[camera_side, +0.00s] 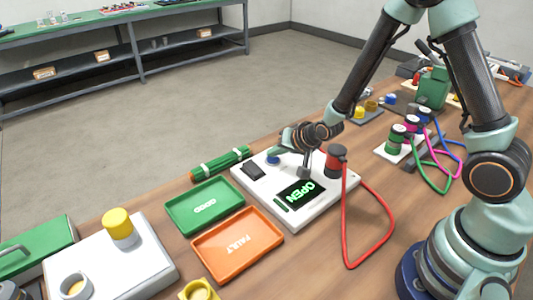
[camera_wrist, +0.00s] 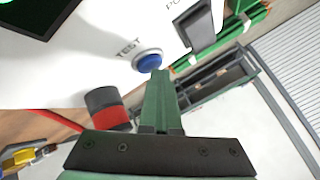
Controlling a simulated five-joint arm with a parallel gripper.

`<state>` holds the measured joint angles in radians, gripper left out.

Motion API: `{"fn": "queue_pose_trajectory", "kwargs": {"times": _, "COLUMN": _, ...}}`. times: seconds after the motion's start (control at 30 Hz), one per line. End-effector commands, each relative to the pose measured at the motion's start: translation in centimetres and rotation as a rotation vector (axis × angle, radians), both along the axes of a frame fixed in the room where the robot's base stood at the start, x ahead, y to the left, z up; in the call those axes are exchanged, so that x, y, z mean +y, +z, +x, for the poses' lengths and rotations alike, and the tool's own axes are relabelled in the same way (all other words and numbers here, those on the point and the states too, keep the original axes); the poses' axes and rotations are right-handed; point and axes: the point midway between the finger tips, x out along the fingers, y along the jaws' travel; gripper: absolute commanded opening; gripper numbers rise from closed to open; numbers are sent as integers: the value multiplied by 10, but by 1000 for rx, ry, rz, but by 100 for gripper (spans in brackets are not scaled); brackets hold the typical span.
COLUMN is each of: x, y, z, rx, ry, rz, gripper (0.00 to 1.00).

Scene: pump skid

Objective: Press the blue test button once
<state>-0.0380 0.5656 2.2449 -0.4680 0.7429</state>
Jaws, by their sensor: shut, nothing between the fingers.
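The blue test button (camera_wrist: 149,60) is a round button in a pale ring on a white test box, beside the printed word TEST. In the side view the button (camera_side: 272,157) is partly hidden by my gripper. My gripper (camera_wrist: 159,75) has its green fingers shut together, with nothing between them. The fingertips overlap the button's near edge in the wrist view; I cannot tell whether they touch it. In the side view my gripper (camera_side: 277,150) is just over the button. The white test box (camera_side: 325,208) has a screen (camera_side: 298,194) reading OPEN in green.
A red and black cylinder (camera_side: 337,161) with a red cable stands at the box's right. A black switch (camera_side: 252,170) is left of the button. A green GOOD tray (camera_side: 186,222) and an orange FAULT tray (camera_side: 208,253) lie left. A green tube (camera_side: 218,166) lies behind.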

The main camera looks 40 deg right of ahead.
Motion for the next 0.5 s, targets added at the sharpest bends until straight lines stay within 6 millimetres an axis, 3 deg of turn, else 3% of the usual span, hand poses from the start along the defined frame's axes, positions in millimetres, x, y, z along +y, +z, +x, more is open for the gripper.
{"fn": "queue_pose_trajectory", "kwargs": {"times": 0.23, "x": 0, "y": 13, "z": -1, "rx": 0, "ry": 0, "rz": 0, "gripper": 0}}
{"fn": "queue_pose_trajectory", "kwargs": {"times": 0.5, "x": 0, "y": 14, "z": -1, "rx": 1, "ry": 0, "rz": 0, "gripper": 0}}
